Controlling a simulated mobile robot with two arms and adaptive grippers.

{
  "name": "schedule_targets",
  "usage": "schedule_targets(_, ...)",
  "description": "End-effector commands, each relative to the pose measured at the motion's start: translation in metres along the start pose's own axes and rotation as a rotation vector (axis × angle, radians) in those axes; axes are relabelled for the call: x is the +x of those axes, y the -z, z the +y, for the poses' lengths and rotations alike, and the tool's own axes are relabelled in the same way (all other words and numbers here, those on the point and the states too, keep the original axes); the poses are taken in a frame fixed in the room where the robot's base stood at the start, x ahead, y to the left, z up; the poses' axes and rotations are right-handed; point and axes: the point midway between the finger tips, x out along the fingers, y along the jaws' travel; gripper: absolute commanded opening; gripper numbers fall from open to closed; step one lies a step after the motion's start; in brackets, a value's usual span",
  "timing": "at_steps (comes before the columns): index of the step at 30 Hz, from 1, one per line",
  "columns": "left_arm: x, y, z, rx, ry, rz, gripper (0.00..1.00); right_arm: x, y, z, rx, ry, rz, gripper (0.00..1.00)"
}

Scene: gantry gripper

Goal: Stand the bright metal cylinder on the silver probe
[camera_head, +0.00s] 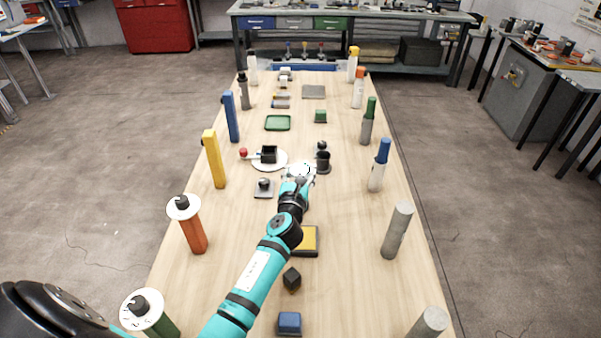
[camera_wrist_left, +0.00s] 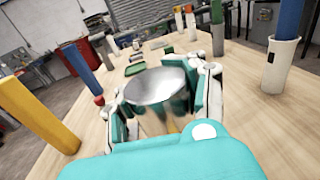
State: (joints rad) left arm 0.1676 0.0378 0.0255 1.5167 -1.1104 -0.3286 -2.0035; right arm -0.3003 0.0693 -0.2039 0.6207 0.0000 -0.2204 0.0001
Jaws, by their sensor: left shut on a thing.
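The bright metal cylinder (camera_wrist_left: 155,86) is between the fingers of my left gripper (camera_wrist_left: 158,100) in the left wrist view, its round shiny top facing the camera. In the head view my left gripper (camera_head: 300,172) is over the middle of the table, shut on the cylinder, whose pale top (camera_head: 299,168) shows only small. I cannot tell which small part is the silver probe. My right gripper is not in view.
A dark cup-like part (camera_head: 323,161) stands close right of the gripper. A white disc (camera_head: 281,165) with a black block (camera_head: 269,154) is at left. A yellow-topped pad (camera_head: 309,240) lies beside my forearm. Tall coloured posts, such as a yellow one (camera_head: 213,158), line both table edges.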

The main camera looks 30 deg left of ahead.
Motion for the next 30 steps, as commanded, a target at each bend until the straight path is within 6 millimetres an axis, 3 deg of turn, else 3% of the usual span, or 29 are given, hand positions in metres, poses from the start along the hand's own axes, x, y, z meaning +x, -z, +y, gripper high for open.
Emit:
schedule_targets(9,0.033,0.0,0.003,-0.001,0.0,-0.005,0.0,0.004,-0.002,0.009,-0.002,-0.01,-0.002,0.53)
schedule_targets(11,0.031,0.019,0.003,-0.004,-0.001,0.0,0.0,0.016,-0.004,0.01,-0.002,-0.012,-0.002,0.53)
schedule_targets(15,0.031,0.035,0.003,-0.002,0.0,-0.003,0.0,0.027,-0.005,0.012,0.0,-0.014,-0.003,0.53)
schedule_targets(29,0.031,0.04,0.004,0.001,0.001,-0.004,0.0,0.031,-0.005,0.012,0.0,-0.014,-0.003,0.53)
schedule_targets(30,0.031,0.041,0.004,0.001,0.0,0.0,0.28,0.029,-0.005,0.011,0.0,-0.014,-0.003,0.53)
